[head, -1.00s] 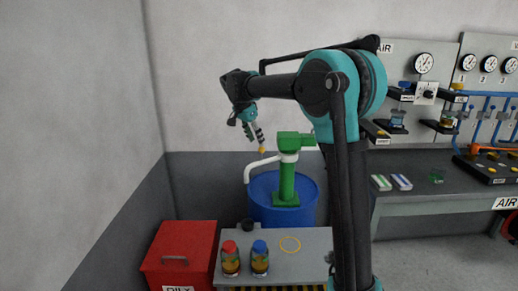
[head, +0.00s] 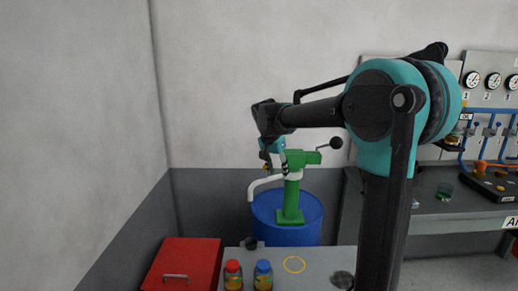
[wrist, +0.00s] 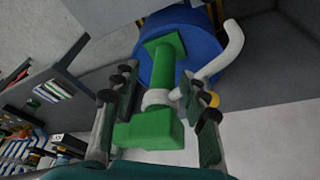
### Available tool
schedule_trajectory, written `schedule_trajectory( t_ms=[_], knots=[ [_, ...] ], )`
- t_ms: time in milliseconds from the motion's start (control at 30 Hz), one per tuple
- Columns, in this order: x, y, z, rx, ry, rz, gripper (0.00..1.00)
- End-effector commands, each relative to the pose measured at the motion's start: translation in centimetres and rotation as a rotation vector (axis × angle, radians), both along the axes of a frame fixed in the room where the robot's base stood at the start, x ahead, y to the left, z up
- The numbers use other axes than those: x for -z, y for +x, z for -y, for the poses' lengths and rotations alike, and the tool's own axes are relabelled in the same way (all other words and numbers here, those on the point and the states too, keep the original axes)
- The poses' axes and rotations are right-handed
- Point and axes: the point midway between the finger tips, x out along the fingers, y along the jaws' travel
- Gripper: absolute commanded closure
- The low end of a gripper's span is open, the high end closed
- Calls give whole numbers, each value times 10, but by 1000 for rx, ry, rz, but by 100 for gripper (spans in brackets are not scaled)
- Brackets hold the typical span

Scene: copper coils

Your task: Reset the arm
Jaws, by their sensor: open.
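My gripper (head: 270,163) hangs from the raised arm in the head view, left of the top of the green pump (head: 291,190). In the wrist view my gripper (wrist: 160,112) has its two fingers spread wide with nothing held between them. The green pump (wrist: 165,82) shows beyond and between the fingers, with its white spout (wrist: 222,50) curving to the right. The pump stands on a blue drum (head: 300,232). From these views I cannot tell whether a finger touches the pump.
A red bin (head: 183,262) stands to the left. A workbench with gauges (head: 493,80) is at right. The air above the red bin is clear.

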Motion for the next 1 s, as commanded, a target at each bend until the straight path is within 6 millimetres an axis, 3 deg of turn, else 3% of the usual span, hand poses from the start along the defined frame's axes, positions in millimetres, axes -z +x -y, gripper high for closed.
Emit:
schedule_trajectory(
  t_ms=[33, 100, 300, 500, 600, 733, 1000],
  knots=[
    [17, -22, 20, -41, 8, -7, 56],
    [41, -50, 41, -117, 18, -14, 56],
    [111, -143, 90, -333, 33, -9, 56],
    [175, -232, 115, -517, 26, 22, 56],
    [196, -262, 120, -580, 17, 37, 56],
    [209, -283, 122, -624, 9, 46, 56],
    [212, -286, 121, -637, 7, 49, 56]
  ],
)
